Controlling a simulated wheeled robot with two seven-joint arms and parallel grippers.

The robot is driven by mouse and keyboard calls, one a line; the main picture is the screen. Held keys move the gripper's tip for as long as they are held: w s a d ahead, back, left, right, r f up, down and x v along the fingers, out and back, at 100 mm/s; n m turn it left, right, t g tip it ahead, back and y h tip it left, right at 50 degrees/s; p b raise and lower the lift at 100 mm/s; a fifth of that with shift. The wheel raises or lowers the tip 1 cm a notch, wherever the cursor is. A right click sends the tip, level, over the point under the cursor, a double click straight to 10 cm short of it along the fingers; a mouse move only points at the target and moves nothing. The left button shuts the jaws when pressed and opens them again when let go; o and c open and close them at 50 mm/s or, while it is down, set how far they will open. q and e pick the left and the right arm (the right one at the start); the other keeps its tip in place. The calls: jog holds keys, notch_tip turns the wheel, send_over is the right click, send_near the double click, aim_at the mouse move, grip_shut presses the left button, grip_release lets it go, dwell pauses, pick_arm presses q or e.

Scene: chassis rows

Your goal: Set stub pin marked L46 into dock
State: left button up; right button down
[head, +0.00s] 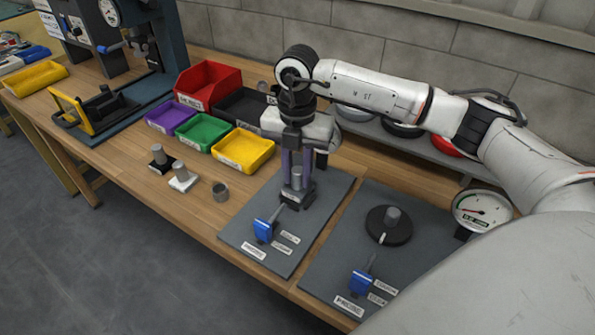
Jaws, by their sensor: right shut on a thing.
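My right gripper (297,188) points straight down over the left grey mat (318,215). It is shut on a grey cylindrical pin (297,176), which stands upright between its fingers. The pin's lower end is hidden by the dark fingertips, and I cannot tell whether it touches what is below. A similar grey pin stands in a round black base (378,228) on the right grey mat (325,268). Two short pins stand at the left, one on a black base (162,165) and one on a white base (184,183). I cannot read L46 on any pin. My left gripper is out of view.
Blue-handled levers (264,230) (360,282) sit on both mats. Red (208,82), purple (170,118), green (203,132) and yellow (243,150) bins stand behind. A dial gauge (482,212) is at right.

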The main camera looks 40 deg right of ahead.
jog(key=shift+f, duration=0.25)
dwell(0.8)
jog(key=shift+f+b, duration=0.55)
jog(key=shift+f, duration=0.05)
dwell(0.7)
jog(key=c, duration=1.4)
grip_release()
jog(key=shift+c, duration=0.2)
jog(key=shift+f, duration=0.1)
notch_tip(320, 180, up, 10)
jog(key=shift+f, duration=0.1)
jog(key=shift+r, duration=0.3)
